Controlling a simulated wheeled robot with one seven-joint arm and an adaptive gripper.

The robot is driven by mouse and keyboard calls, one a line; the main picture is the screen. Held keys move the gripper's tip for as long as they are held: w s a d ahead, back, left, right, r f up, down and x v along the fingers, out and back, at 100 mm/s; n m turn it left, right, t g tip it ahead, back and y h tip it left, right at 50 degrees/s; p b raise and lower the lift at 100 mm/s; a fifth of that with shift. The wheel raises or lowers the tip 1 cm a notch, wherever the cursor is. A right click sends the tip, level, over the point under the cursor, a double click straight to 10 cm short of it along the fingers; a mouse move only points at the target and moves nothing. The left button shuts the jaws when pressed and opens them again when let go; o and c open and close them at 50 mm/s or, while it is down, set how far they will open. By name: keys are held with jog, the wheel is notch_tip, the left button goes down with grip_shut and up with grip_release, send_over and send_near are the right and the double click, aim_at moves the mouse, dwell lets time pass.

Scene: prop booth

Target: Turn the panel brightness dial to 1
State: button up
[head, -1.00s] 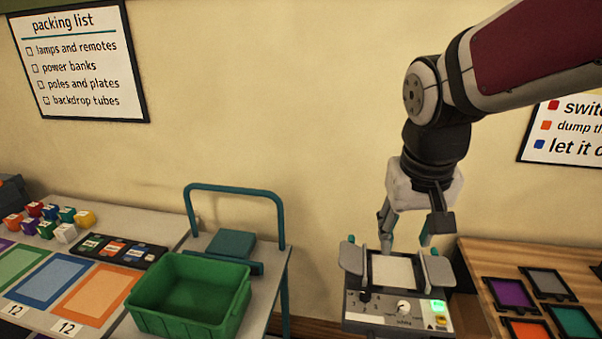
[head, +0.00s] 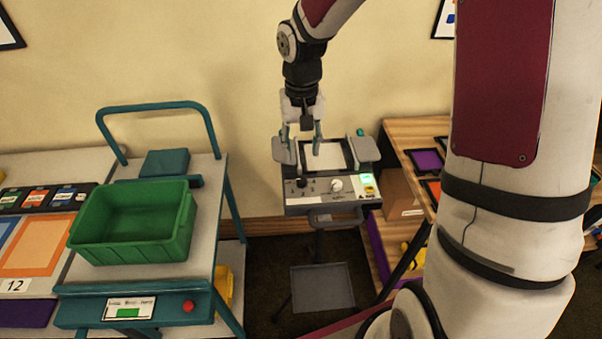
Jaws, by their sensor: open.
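The panel (head: 323,154) is a pale square in a grey clamp-like device on a stand, in the middle of the head view. The device's front control face (head: 312,188) carries a white round dial (head: 336,185), a small dark knob or lever (head: 302,182) and a lit green display (head: 367,179). The dial's marks are too small to read. My gripper (head: 302,143) points down with its fingers apart and empty. It is above the left part of the device, up and left of the dial. Whether the fingertips touch the device I cannot tell.
A teal cart (head: 240,247) with a green bin (head: 130,232) stands to the left. A wooden table (head: 408,133) with coloured plates stands right, partly behind my arm. A grey tray (head: 322,287) sits low under the device. Floor shows between cart and device.

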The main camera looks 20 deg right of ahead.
aim_at(302, 179)
notch_tip(302, 179, down, 10)
jog(key=shift+r+p, duration=0.1)
jog(key=shift+p, duration=0.25)
grip_shut()
